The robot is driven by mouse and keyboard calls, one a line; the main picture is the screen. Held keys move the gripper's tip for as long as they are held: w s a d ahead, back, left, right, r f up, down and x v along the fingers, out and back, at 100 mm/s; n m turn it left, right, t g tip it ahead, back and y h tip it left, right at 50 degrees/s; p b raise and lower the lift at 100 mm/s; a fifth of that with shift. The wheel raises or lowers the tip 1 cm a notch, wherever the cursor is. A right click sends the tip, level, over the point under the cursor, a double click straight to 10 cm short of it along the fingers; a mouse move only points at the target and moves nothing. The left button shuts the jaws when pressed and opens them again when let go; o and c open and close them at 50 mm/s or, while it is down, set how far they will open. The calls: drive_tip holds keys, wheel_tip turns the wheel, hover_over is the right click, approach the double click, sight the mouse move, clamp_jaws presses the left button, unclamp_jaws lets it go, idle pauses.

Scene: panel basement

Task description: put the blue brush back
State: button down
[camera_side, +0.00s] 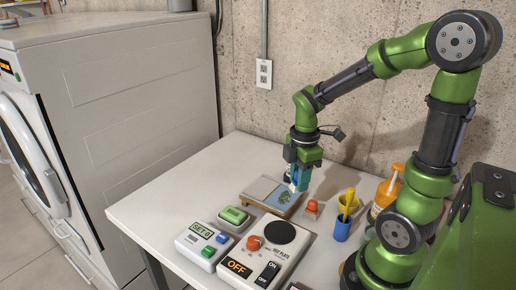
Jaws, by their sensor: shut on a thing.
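My gripper (303,184) points down over the right part of a small wood-framed panel (258,188). It is shut on a small blue thing with a pale tip, which looks like the blue brush (293,176). The fingers hide most of it, and I cannot tell whether its tip touches the panel. The panel is grey-blue with a green patch. A blue cup (342,231) stands to the right, nearer the camera, with a yellow-handled tool (349,200) upright in it.
A red-topped button (312,206) sits between panel and cup. An orange pump bottle (387,190) stands behind the cup. A hot plate box (262,252), a green-button box (234,217) and a display box (202,245) fill the front. The table's left part (180,190) is clear.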

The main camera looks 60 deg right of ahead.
drive_tip(key=s+f+n, duration=0.1)
drive_tip(key=f+n, duration=0.1)
drive_tip(key=f, duration=0.2)
drive_tip(key=s+f+n, duration=0.1)
drive_tip(key=f+n, duration=0.1)
drive_tip(key=f, duration=0.2)
drive_tip(key=a+f+n, duration=0.1)
drive_tip(key=f+n, duration=0.1)
drive_tip(key=f, duration=0.2)
drive_tip(key=shift+s+n, duration=0.3)
drive_tip(key=shift+s, duration=0.1)
drive_tip(key=c, duration=0.9)
unclamp_jaws()
